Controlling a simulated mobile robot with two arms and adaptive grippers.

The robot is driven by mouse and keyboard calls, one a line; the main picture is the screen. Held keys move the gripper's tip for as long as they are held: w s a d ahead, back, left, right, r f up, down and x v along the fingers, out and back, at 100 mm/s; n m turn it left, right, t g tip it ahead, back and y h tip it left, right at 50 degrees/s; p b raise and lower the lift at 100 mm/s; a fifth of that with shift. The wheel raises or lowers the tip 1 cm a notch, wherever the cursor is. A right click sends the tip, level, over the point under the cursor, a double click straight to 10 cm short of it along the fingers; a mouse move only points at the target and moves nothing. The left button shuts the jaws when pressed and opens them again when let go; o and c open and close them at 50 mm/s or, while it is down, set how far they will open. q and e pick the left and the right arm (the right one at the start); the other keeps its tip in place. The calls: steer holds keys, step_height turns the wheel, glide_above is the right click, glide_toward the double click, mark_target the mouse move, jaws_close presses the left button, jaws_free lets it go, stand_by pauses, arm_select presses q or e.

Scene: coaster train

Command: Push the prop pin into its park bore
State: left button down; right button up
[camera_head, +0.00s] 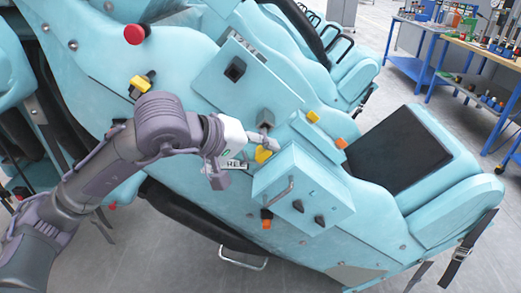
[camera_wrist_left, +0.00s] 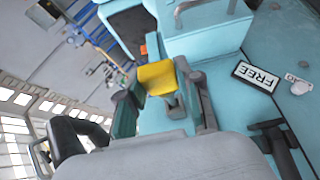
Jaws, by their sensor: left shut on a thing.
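My left gripper (camera_head: 264,147) reaches in from the left over the teal train body. It is shut on a yellow piece (camera_head: 262,156), which looks like the head of the prop pin. In the left wrist view the yellow piece (camera_wrist_left: 156,78) sits between the two fingers of the left gripper (camera_wrist_left: 158,92). The pin's shaft is hidden, so I cannot tell whether it is in a bore. A FREE label (camera_wrist_left: 256,76) lies beside the gripper. The park bore cannot be identified for certain. My right gripper is not in view.
A teal box (camera_head: 305,195) with a handle and dark knobs stands just right of the gripper. A grey block (camera_head: 266,118) stands behind it. A dark square socket (camera_head: 235,69) and a red button (camera_head: 135,34) are farther back. Blue workbenches (camera_head: 470,60) stand at the far right.

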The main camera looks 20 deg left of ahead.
arm_select(q)
steer(key=shift+b, duration=0.35)
steer(key=shift+w, duration=0.3)
stand_by(0.4)
steer(key=shift+w+a+b, duration=0.15)
steer(key=shift+w+a, duration=0.1)
steer(key=shift+w, duration=0.6)
steer(key=shift+w+a+b, duration=0.15)
steer(key=shift+w+a, duration=0.15)
steer(key=shift+w, duration=0.6)
steer(key=shift+w+a+b, duration=0.15)
steer(key=shift+w+a, duration=0.1)
steer(key=shift+w, duration=0.6)
steer(key=c, duration=0.7)
jaws_free()
steer(key=v, duration=1.2)
